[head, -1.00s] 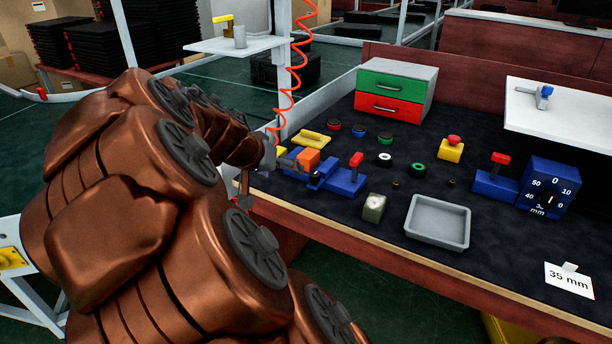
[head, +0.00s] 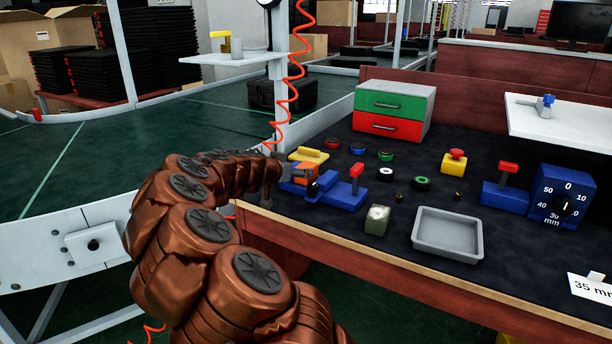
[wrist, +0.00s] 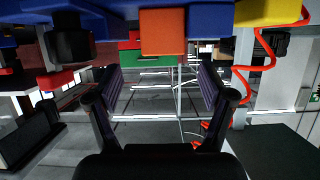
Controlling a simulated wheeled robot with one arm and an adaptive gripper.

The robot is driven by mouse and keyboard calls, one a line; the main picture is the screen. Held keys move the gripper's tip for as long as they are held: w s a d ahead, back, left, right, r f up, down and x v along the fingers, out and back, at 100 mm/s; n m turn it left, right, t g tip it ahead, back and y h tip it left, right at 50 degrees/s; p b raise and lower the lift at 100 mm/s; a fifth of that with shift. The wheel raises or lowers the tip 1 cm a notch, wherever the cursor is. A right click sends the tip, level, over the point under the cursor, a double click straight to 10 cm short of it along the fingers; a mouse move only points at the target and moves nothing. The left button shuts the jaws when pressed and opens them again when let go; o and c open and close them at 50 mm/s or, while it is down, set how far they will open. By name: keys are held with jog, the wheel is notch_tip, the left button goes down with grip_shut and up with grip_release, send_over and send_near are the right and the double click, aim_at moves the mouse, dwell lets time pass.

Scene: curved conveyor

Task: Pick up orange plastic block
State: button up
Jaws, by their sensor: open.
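The orange block (head: 303,171) is at the left end of the dark bench top, beside a blue fixture (head: 338,193) with a red handle. My arm's end partly hides it in the head view. In the wrist view, which looks upside down, the orange block (wrist: 163,32) is at top centre, next to blue parts. My gripper (wrist: 160,72) is open and empty there, its two dark fingers wide apart. The block lies beyond the fingertips, roughly in line with the gap between them. In the head view my gripper is close to the block, its fingers not clear.
A green and red drawer box (head: 394,110) stands at the back. A coiled red hose (head: 291,90) hangs by the post.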

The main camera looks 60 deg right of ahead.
aim_at(305, 167)
jog(key=shift+w+r+x, duration=0.1)
jog(key=shift+x, duration=1.25)
jog(key=shift+w+r+x, duration=0.15)
jog(key=shift+x, duration=1.15)
jog(key=c, duration=1.3)
